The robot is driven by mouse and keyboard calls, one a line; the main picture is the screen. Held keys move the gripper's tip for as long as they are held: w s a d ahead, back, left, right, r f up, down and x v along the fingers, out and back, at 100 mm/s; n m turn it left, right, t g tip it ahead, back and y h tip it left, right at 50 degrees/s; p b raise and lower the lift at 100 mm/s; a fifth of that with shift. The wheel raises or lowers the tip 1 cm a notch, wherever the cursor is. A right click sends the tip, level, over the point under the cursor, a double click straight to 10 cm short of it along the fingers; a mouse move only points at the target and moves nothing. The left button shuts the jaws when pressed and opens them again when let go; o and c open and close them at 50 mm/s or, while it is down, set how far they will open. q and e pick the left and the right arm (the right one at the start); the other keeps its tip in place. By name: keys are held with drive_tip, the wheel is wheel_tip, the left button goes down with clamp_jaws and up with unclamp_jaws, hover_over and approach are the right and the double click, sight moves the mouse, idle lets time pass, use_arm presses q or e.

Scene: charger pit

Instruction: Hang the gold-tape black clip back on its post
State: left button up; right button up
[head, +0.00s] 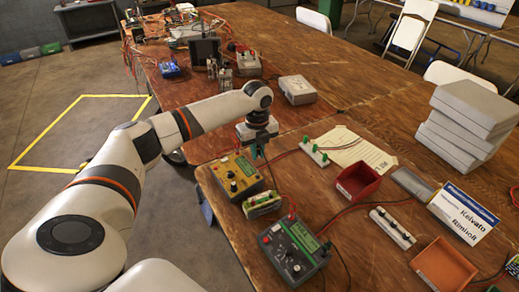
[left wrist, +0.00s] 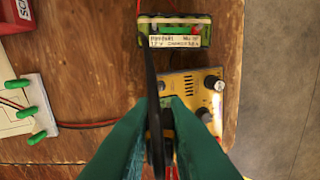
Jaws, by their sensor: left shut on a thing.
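My left gripper (head: 257,150) hangs over the wooden table just behind the yellow meter. In the left wrist view its green fingers (left wrist: 160,118) are closed on a slim black clip (left wrist: 154,120), with a small gold-yellow patch beside it between the fingers. The fingers hide much of the clip. A black lead runs from it past the labelled block. A white strip with green posts (head: 314,151) stands on the table to the right of the gripper; it also shows in the left wrist view (left wrist: 40,92). The clip is apart from these posts. My right gripper is not in view.
The yellow meter (head: 237,178), a labelled block (head: 262,205) and a grey-green meter (head: 293,249) line the near edge. A red tray (head: 357,182), another post strip (head: 393,228), an orange tray (head: 444,265) and a sign (head: 463,213) stand right. Red and black leads cross the table.

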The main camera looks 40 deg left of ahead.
use_arm(q)
drive_tip(key=shift+f, duration=0.15)
drive_tip(key=shift+f+b, duration=0.95)
drive_tip(key=shift+f, duration=2.5)
drive_tip(key=shift+r+p, duration=0.1)
drive_tip(key=shift+p, duration=0.3)
drive_tip(key=shift+f+p, duration=0.2)
drive_tip(key=shift+p, duration=0.1)
drive_tip(key=shift+p, duration=0.35)
drive_tip(key=o, duration=0.8)
drive_tip(key=shift+o, duration=0.2)
drive_tip(key=shift+o, duration=1.1)
